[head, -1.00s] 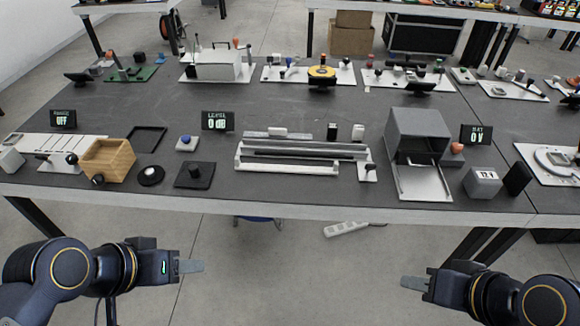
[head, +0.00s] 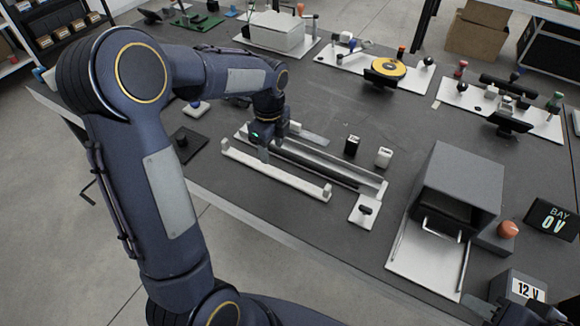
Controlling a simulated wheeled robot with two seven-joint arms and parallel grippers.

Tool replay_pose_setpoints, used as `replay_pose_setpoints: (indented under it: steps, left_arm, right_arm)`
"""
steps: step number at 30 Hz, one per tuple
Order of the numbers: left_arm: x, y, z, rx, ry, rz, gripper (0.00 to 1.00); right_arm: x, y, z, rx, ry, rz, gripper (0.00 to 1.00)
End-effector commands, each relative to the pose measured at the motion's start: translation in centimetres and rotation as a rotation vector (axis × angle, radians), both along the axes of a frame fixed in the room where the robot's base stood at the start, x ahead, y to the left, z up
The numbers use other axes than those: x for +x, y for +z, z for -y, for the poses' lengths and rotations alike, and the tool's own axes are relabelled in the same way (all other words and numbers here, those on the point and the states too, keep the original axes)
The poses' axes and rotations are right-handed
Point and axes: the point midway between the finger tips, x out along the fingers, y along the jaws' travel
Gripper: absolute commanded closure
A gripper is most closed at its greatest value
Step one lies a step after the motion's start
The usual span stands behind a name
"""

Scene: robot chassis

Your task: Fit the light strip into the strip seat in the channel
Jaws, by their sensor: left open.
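The channel (head: 372,188) is a long pale tray with a dark, narrow inside, running from upper left to lower right. In front of it lies a long, thin white piece (head: 285,177) with raised ends; I cannot tell whether it is the light strip or its holder. My left gripper (head: 265,153) is open and points down at the left part of the channel, hiding some of it. I cannot tell whether it touches anything. The strip seat cannot be made out. A dark piece (head: 487,308) at the bottom right may be my right gripper; its fingers are unclear.
A flat grey piece (head: 310,135) lies behind the channel. A black block (head: 352,145) and a white block (head: 383,157) stand beyond it. A small white plate with a black knob (head: 365,210) sits at its right end. A grey box (head: 455,190) stands further right.

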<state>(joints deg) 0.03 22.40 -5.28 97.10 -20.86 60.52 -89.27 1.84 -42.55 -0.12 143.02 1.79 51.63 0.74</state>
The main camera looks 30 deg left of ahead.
Motion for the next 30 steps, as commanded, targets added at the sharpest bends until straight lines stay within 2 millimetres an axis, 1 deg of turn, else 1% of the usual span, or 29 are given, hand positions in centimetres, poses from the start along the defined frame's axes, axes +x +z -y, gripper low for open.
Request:
replay_pose_setpoints:
  steps: [3,8,12,15,18,24,26,30]
  left_arm:
    - [-0.1,-1.4,0.0,0.0,0.001,-0.004,0.49]
    - [-0.3,-3.3,0.2,-0.001,0.001,-0.003,0.49]
    - [-0.4,-5.5,0.4,-0.001,0.001,-0.004,0.49]
    - [-0.4,-6.6,0.4,-0.001,0.003,-0.003,0.49]
    - [-0.4,-7.1,0.4,-0.001,0.003,-0.001,0.49]
    - [-0.4,-7.1,0.4,-0.001,0.004,0.0,0.49]
    - [-0.4,-7.1,0.4,-0.001,0.004,0.0,0.56]
    - [-0.4,-7.1,0.4,-0.002,0.004,0.001,0.74]
  right_arm:
    - [0.0,-0.1,0.0,0.0,0.0,0.0,0.64]
    - [0.0,-0.1,0.0,0.0,0.0,0.0,0.64]
    - [0.0,-0.1,0.0,0.0,0.0,0.0,0.64]
    - [0.0,-0.2,0.0,0.0,0.0,0.0,0.64]
    - [0.0,-0.2,0.0,0.0,0.0,0.0,0.64]
    - [0.0,-0.2,0.0,0.0,0.0,0.0,0.64]
    - [0.0,-0.2,0.0,0.0,0.0,0.0,0.64]
    - [0.0,-0.2,0.0,0.0,0.0,0.0,0.64]
